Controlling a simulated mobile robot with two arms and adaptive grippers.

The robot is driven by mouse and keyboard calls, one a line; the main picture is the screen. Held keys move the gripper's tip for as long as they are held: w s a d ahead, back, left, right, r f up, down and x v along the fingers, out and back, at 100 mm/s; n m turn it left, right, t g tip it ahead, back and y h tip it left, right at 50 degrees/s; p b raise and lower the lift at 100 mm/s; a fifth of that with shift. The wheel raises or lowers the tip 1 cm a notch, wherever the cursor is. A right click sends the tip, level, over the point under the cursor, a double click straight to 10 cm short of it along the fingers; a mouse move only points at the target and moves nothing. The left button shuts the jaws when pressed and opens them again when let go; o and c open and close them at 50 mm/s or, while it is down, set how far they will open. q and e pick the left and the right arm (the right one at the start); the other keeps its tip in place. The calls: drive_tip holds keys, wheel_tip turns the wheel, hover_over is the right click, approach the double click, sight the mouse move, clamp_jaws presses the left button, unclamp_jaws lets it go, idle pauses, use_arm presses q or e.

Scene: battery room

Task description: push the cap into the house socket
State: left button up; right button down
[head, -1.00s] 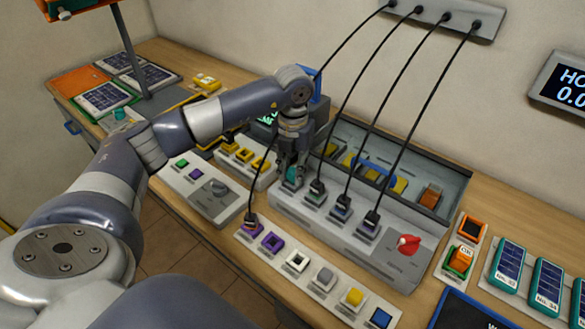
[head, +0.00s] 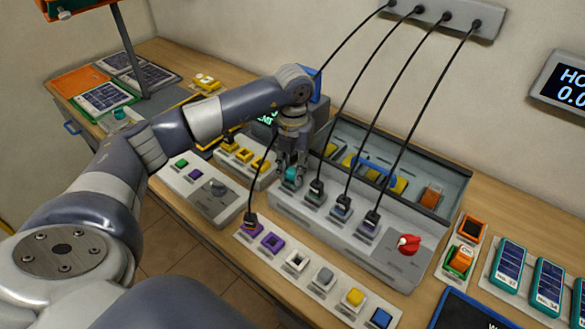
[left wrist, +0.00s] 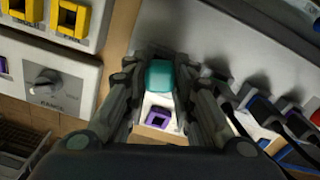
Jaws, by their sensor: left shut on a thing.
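The teal cap (head: 291,174) is between the fingers of my left gripper (head: 291,178), at the left end of the sloped grey socket panel (head: 330,222). In the left wrist view the same teal cap (left wrist: 159,75) sits between the two fingertips (left wrist: 157,82), which are shut on it. The socket below the cap is hidden by the cap and fingers, so I cannot tell how deep the cap sits. My right gripper is not in view.
Black cables with plugs (head: 341,212) stand in the panel just right of my left gripper. A red knob (head: 408,243) is at the panel's right end. A strip with purple, white, grey, yellow and blue pieces (head: 322,280) lies in front. A knob box (head: 212,190) is at left.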

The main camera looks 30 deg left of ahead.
sight(293, 170)
use_arm(q)
drive_tip(key=shift+f+b, duration=0.45)
drive_tip(key=shift+f, duration=0.15)
drive_tip(key=o, duration=0.6)
drive_tip(key=shift+c, duration=0.2)
drive_tip(key=shift+r, duration=0.1)
wheel_tip(293, 170, up, 11)
drive_tip(key=p, duration=0.7)
idle(0.4)
